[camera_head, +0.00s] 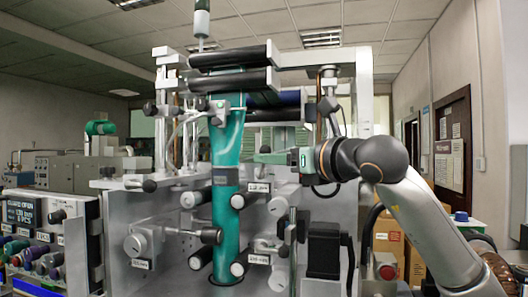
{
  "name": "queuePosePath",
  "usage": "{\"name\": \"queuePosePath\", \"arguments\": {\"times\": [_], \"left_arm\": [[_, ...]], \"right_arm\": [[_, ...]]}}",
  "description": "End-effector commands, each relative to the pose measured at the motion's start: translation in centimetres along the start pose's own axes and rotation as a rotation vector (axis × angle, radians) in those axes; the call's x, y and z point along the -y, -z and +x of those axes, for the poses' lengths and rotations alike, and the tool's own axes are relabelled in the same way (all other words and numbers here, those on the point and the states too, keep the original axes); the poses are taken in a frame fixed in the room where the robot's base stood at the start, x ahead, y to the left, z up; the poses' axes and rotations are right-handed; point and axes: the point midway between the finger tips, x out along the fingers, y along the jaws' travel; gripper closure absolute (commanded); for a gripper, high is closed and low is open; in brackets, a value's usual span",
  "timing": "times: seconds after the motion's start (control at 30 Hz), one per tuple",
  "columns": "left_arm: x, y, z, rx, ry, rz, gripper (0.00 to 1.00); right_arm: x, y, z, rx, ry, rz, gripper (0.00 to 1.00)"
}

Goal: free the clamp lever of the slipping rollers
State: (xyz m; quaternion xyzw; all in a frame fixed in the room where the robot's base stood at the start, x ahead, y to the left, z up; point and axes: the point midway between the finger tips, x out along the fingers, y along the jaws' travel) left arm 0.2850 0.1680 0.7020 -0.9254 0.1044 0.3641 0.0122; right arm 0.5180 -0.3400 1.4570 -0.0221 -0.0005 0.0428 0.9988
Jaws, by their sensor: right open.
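My right gripper (284,158) reaches in from the right, level with the upper sleeve and to its right. It is open; its fingers are small and hard to make out, and I see nothing held. The sleeve applicator has a vertical teal sleeve tube (226,150) with white rollers (237,269) beside its lower part. Black-ended levers stand around it: one at lower left (210,236), one at middle left (150,186) and an upright one at right (293,225). I cannot tell which one clamps the slipping rollers. My left gripper is out of view.
Black horizontal rollers (232,56) cross above the tube. A control panel (40,212) with a lit display and several knobs stands at left. A red button (387,271) is at lower right. Cardboard boxes (388,238) stand behind my right arm.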

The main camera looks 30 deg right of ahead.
Motion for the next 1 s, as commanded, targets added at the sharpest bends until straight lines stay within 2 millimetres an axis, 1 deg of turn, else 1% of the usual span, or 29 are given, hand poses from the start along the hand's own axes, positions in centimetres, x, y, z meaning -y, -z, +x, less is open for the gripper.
{"name": "queuePosePath", "arguments": {"times": [0.03, 0.1, 0.2, 0.37, 0.6, 1.0], "left_arm": [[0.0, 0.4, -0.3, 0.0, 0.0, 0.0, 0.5], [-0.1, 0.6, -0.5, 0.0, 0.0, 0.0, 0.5], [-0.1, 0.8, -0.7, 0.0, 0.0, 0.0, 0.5], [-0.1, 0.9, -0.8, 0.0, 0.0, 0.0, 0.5], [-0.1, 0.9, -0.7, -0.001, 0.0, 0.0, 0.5], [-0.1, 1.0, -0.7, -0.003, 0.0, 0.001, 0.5]], "right_arm": [[0.0, -0.2, 0.9, -0.003, 0.001, 0.0, 0.46], [0.0, -0.2, 1.9, -0.002, 0.0, 0.001, 0.46], [0.0, -0.1, 2.9, -0.001, 0.001, 0.001, 0.46], [0.0, 0.0, 3.6, 0.0, 0.0, 0.0, 0.46], [0.0, 0.0, 3.6, 0.0, 0.0, -0.001, 0.46], [0.0, 0.0, 3.6, 0.0, 0.001, 0.0, 0.91]]}}
